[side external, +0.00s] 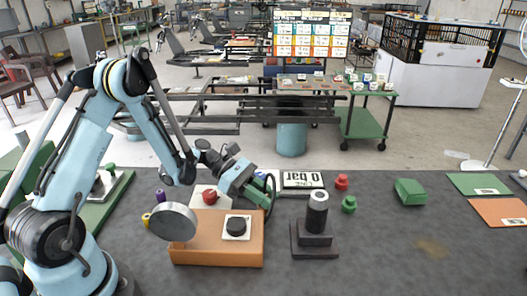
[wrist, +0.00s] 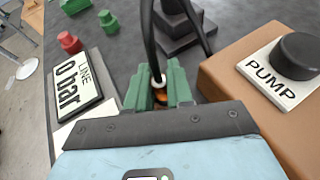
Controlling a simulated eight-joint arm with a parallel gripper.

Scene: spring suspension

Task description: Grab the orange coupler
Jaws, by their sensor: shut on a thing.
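The orange coupler (wrist: 162,99) shows as a small orange patch in the wrist view, low between the green fingers of my gripper (wrist: 160,83). My gripper is shut on it. A pale ring and a dark hose (wrist: 151,45) show just beyond the orange patch. Most of the coupler is hidden by the fingers. In the side external view my gripper (side external: 267,193) is beside the right end of the orange pump box (side external: 215,254), close to the line sign (side external: 303,180). I cannot make out the coupler there.
A black PUMP knob (wrist: 297,55) sits on the box. A dark stepped block with an upright cylinder (side external: 316,225) stands to the right of my gripper. Red (side external: 342,182) and green (side external: 349,204) knobs and a green block (side external: 410,192) lie further right. The front right tabletop is clear.

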